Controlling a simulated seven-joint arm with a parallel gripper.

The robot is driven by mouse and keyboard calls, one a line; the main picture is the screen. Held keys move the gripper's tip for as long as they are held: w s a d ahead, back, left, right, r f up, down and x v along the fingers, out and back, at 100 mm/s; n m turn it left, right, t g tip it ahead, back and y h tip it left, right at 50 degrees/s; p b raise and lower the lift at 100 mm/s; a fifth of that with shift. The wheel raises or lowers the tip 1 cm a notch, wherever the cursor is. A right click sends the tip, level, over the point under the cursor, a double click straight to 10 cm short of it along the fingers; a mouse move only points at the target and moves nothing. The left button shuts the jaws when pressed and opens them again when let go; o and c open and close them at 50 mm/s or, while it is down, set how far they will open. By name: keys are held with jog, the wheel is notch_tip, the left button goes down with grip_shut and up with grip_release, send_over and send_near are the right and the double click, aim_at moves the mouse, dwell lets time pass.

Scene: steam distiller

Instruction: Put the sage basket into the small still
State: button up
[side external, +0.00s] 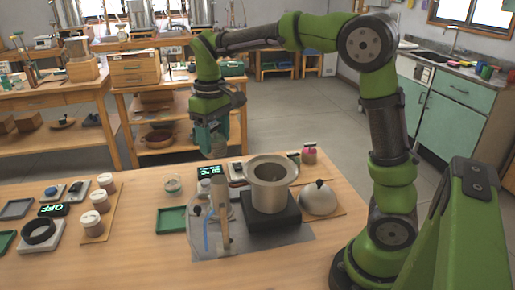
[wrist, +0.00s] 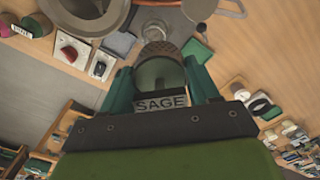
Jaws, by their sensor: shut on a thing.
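My gripper (side external: 214,140) is shut on the sage basket, above the table and to the upper left of the still. In the wrist view the sage basket (wrist: 160,72) sits between the two green fingers, with a mesh-like far end and a label reading SAGE. The small still (side external: 270,190) is an open metal pot with a wide rim on a black base. Its inside is mostly hidden in the side view. What looks like its rim (wrist: 84,20) shows at the upper left of the wrist view, apart from the basket.
A wooden post (side external: 221,212) with tubing stands left of the still. A domed lid (side external: 318,199) lies to its right. A glass jar (side external: 173,185), a green tray (side external: 171,220) and a lit display (side external: 209,170) are nearby. Several lidded jars (side external: 99,201) stand on a board at left.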

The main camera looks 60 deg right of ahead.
jog(key=s+d+f+m, duration=0.2)
jog(key=d+m, duration=0.1)
jog(key=d, duration=0.6)
jog(key=s+d+f+m, duration=0.2)
jog(key=d+f, duration=0.1)
jog(key=d, duration=0.6)
jog(key=s+d+f+m, duration=0.25)
jog(key=s+d, duration=0.25)
jog(key=d, duration=0.3)
jog(key=s+d+f+m, duration=0.2)
jog(key=s+d+f, duration=0.25)
jog(key=d, duration=0.35)
jog(key=shift+n, duration=0.25)
jog(key=f, duration=0.5)
jog(key=shift+s+d, duration=0.2)
jog(key=shift+d, duration=0.1)
jog(key=shift+f, duration=2.25)
jog(key=shift+f, duration=0.15)
jog(key=o, duration=0.8)
